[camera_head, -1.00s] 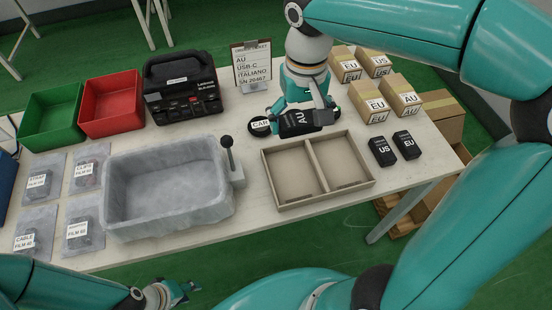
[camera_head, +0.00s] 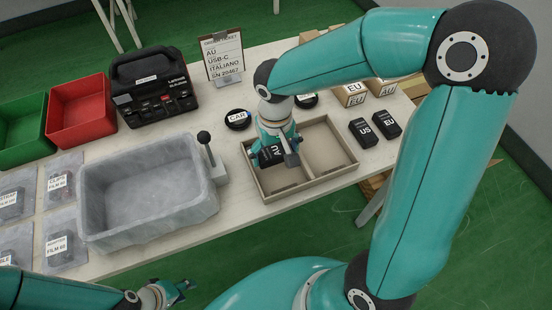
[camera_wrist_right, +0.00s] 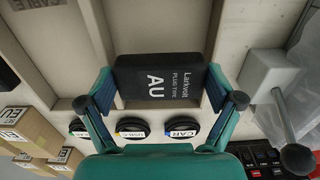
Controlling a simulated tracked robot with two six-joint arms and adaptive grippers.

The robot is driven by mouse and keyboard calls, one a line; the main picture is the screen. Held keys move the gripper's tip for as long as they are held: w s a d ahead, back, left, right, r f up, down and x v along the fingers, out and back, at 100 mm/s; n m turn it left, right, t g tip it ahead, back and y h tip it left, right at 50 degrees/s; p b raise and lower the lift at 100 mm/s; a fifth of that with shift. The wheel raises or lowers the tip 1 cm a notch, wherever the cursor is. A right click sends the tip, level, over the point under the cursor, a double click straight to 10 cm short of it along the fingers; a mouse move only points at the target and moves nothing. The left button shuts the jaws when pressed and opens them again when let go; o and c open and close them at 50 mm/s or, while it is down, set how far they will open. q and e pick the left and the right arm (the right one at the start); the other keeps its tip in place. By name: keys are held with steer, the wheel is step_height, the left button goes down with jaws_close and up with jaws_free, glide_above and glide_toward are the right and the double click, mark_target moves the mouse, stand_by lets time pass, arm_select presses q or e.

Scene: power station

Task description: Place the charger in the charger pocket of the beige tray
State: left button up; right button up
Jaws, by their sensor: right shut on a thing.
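The beige tray (camera_head: 308,184) has two compartments split by a divider and stands on the table. My right gripper (camera_head: 275,157) is shut on the black charger (camera_head: 267,155) labelled AU, over the left compartment in the head view. In the right wrist view the charger (camera_wrist_right: 160,80) sits between the two fingers, its label facing the camera. Whether it touches the tray floor I cannot tell. The right compartment (camera_head: 325,150) is empty. My left gripper (camera_head: 172,292) is low at the bottom of the head view, off the table's front edge; its fingers are too small to judge.
A grey stone-like basin (camera_head: 150,190) with a lever (camera_head: 205,145) stands left of the tray. Two black chargers, US (camera_head: 363,132) and EU (camera_head: 388,123), lie to the right. Round cable coils (camera_head: 238,119) and an order ticket (camera_head: 222,57) are behind.

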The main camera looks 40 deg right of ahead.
mark_target(275, 160)
steer(key=shift+f, duration=1.75)
steer(key=shift+f, duration=0.1)
steer(key=o, duration=1)
steer(key=shift+r, duration=0.2)
step_height(275, 160, up, 12)
steer(key=shift+f+p, duration=0.1)
steer(key=shift+p, duration=0.35)
steer(key=shift+s, duration=0.1)
